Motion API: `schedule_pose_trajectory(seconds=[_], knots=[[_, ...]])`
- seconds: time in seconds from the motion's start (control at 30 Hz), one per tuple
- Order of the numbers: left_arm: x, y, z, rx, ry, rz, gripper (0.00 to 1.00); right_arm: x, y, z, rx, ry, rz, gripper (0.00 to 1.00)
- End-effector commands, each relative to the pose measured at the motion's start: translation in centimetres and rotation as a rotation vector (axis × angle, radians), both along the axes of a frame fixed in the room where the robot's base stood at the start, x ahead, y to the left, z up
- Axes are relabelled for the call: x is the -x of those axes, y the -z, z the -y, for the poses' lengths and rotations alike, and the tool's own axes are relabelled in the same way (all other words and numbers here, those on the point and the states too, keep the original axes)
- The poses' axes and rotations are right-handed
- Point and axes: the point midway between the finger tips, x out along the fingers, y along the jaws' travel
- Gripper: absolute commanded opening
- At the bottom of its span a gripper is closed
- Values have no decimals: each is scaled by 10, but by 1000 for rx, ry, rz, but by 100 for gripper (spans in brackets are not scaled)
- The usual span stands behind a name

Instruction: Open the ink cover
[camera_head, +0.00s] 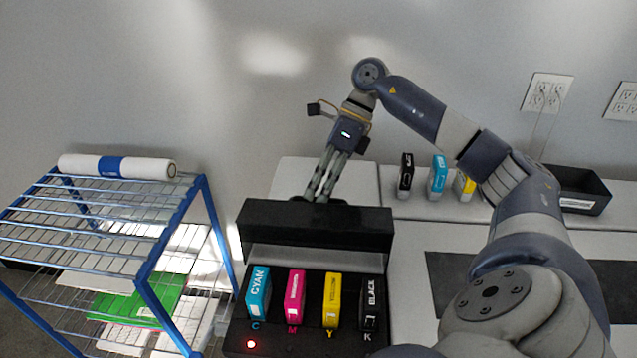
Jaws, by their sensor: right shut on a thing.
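The ink cover (318,232) is a long black flap standing raised at the back of the black printer. Below it the ink bay is exposed, with a cyan cartridge (257,292), a magenta cartridge (293,298), a yellow cartridge (332,300) and a black cartridge (370,305) in a row. A red light (250,344) glows at the bay's front left. My right gripper (318,196) points down behind the cover's top edge, its fingers closed at that edge. The fingertips are partly hidden behind the cover. My left gripper is not in view.
A blue-framed wire rack (95,235) with a white roll (115,166) stands at the left. Spare cartridges, including a black one (405,175) and a cyan one (437,177), stand on the table behind. A black bin (582,190) is at the right, near wall outlets.

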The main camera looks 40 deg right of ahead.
Motion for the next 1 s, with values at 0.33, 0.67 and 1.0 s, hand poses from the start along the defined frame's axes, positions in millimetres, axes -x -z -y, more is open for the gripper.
schedule_pose_trajectory(seconds=[0.33,0.67,1.0], knots=[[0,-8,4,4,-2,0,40,-9,17,10,-101,-4,-92,0],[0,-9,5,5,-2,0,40,-11,25,14,-124,-2,-116,0],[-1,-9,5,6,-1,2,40,-11,27,14,-124,-1,-118,12]])
